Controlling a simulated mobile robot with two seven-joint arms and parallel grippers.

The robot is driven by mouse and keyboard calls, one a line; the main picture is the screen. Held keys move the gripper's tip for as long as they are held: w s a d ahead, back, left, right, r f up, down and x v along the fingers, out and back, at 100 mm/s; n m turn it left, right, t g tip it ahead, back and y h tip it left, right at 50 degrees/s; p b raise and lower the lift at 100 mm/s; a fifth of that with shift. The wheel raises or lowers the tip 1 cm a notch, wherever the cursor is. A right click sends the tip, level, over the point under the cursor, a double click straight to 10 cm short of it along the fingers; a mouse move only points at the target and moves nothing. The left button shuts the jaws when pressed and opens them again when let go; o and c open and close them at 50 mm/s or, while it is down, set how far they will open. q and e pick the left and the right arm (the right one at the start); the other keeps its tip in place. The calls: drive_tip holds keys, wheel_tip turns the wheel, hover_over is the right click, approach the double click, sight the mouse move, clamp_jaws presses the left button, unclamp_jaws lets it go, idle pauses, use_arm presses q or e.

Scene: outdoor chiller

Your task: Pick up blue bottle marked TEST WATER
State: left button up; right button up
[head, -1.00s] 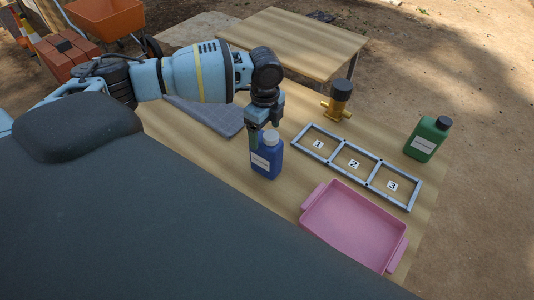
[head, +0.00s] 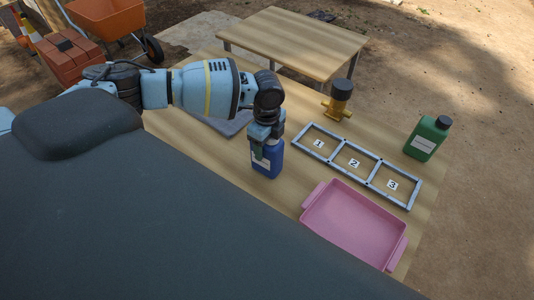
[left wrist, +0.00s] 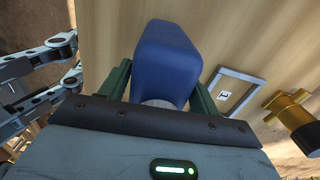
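The blue bottle (head: 268,163) stands upright on the wooden table, with a white label partly covered by a finger. My left gripper (head: 266,147) is directly over it, with fingers pointing down around its upper part and hiding the cap in the head view. In the left wrist view the blue bottle (left wrist: 167,62) lies between the two green fingers of my left gripper (left wrist: 162,88), one on each side. The fingers look spread, with a narrow gap to the bottle. The label's writing is too small to read. My right gripper is not in view.
A metal frame (head: 327,158) with numbered compartments lies right of the bottle, with a pink tray (head: 352,222) in front. A green bottle (head: 425,140) and a brass fitting with a black top (head: 339,98) stand farther off. A grey flat panel (head: 228,122) lies behind my left arm.

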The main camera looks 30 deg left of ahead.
use_arm(q)
drive_tip(key=c, duration=0.8)
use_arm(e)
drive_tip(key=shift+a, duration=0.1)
use_arm(q)
drive_tip(key=shift+r, duration=0.15)
